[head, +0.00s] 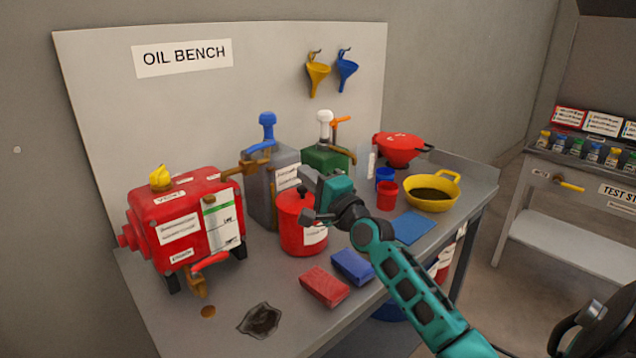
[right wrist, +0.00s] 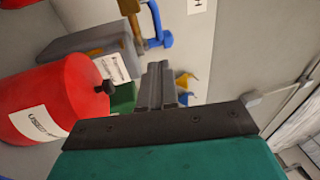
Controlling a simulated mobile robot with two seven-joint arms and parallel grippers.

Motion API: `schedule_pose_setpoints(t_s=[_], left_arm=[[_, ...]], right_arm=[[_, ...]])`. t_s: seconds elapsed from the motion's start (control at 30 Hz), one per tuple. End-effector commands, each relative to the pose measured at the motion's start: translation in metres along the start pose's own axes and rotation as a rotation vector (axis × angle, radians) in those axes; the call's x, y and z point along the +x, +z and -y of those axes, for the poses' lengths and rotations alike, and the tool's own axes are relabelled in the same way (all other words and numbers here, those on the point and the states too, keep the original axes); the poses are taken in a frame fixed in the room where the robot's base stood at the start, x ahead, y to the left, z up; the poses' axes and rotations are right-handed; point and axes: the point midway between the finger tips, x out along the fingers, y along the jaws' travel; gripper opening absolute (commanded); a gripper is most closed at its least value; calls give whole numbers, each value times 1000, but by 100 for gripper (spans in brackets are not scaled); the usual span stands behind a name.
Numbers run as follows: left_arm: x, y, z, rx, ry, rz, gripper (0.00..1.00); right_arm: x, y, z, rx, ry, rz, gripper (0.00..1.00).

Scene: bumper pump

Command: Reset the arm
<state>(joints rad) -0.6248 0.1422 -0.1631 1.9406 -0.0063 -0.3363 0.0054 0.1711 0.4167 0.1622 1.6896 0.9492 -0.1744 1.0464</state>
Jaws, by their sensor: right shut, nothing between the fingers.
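My right arm (head: 410,285) reaches in from the lower right of the head view. Its gripper (head: 308,195) is over the bench, in front of the red used-oil can (head: 300,238) and partly covering it. In the right wrist view the gripper's fingers (right wrist: 158,88) are together with nothing between them. The red can (right wrist: 55,95) shows to their left there, tilted by the camera angle. My left gripper is not in view.
The bench (head: 285,325) holds a red tank (head: 185,225), a grey blue-topped pump can (head: 262,200), a green pump can (head: 325,160), a yellow pan (head: 455,190), and red (head: 325,287) and blue (head: 352,266) blocks. A test stand (head: 560,175) is at right.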

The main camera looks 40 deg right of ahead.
Motion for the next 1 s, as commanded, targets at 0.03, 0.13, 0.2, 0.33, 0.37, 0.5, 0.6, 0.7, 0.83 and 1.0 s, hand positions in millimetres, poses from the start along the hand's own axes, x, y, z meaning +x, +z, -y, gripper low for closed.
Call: schedule_pose_setpoints(t_s=[0.03, 0.13, 0.2, 0.33, 0.37, 0.5, 0.6, 0.7, 0.83, 1.0], left_arm=[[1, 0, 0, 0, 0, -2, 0], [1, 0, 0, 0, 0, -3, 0], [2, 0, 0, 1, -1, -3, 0], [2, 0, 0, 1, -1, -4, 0], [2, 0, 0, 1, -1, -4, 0], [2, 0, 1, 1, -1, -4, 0], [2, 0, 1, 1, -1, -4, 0], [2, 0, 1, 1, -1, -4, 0], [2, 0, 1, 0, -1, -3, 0], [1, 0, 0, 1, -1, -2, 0]], right_arm=[[-8, -1, -1, 0, 2, 1, 0], [-17, -2, -1, 0, 2, 0, 0], [-22, -2, 0, 0, 0, 1, 0], [-25, -3, 0, 0, 1, 1, 0], [-26, -3, 0, 0, 1, 1, 0], [-26, -2, -1, -3, 3, 3, 0], [-31, 11, -11, -47, 41, 33, 0], [-48, 42, -38, -171, 144, 117, 0], [-96, 102, -90, -448, 344, 312, 0], [-187, 159, -144, -836, 596, 614, 0]])
